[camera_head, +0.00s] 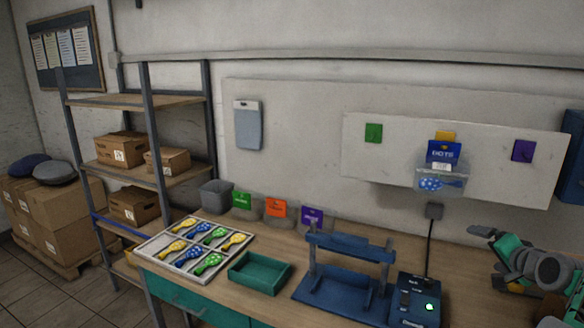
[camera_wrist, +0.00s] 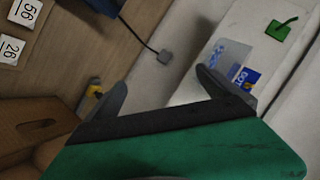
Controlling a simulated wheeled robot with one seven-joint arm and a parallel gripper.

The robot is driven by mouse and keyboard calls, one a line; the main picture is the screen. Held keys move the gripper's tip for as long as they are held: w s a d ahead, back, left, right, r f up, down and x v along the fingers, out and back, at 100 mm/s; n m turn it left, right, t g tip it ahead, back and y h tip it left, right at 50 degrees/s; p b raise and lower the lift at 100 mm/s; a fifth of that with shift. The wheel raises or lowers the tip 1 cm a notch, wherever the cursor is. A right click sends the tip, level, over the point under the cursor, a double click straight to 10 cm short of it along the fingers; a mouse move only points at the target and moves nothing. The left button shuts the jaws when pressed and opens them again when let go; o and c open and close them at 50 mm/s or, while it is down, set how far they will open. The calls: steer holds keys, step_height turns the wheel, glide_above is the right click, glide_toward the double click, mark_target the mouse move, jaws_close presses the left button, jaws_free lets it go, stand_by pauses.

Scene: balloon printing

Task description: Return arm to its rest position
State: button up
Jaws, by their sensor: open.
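My gripper (camera_wrist: 160,92) is open in the wrist view, with its two dark fingers spread and nothing between them. In the head view my arm and the green and grey gripper (camera_head: 488,254) are at the far right, above the right end of the workbench (camera_head: 262,304). The gripper is clear of the bench and the wall board, and holds nothing.
A tray (camera_head: 212,243) of patterned balloons, a teal bin (camera_head: 259,273), a blue press (camera_head: 345,265) and a control box (camera_head: 414,300) stand on the bench. A clear pocket (camera_head: 441,181) with a blue-dotted balloon hangs on the white wall board (camera_head: 390,151).

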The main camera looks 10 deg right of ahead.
steer(key=s+a+f+n+g+y, duration=0.1)
steer(key=s+a+f+g, duration=0.15)
steer(key=s+f, duration=0.45)
steer(key=s+a+f+n+g, duration=0.15)
steer(key=s+f+g, duration=0.35)
steer(key=f, duration=0.5)
steer(key=s+a+f+g+y, duration=0.2)
steer(key=s+a+g, duration=0.1)
steer(key=s+a, duration=0.65)
steer(key=w+a+r+n, duration=0.1)
steer(key=a+r+n, duration=0.1)
steer(key=a, duration=0.8)
steer(key=w+a+r+n+t, duration=0.1)
steer(key=a+n, duration=0.4)
steer(key=a, duration=0.5)
steer(key=w+a+r+n+t, duration=0.1)
steer(key=w+a+r+n, duration=0.2)
steer(key=a, duration=0.7)
step_height(320, 180, up, 2)
steer(key=shift+a+r+n, duration=0.2)
steer(key=shift+a+n, duration=0.15)
steer(key=shift+w, duration=0.1)
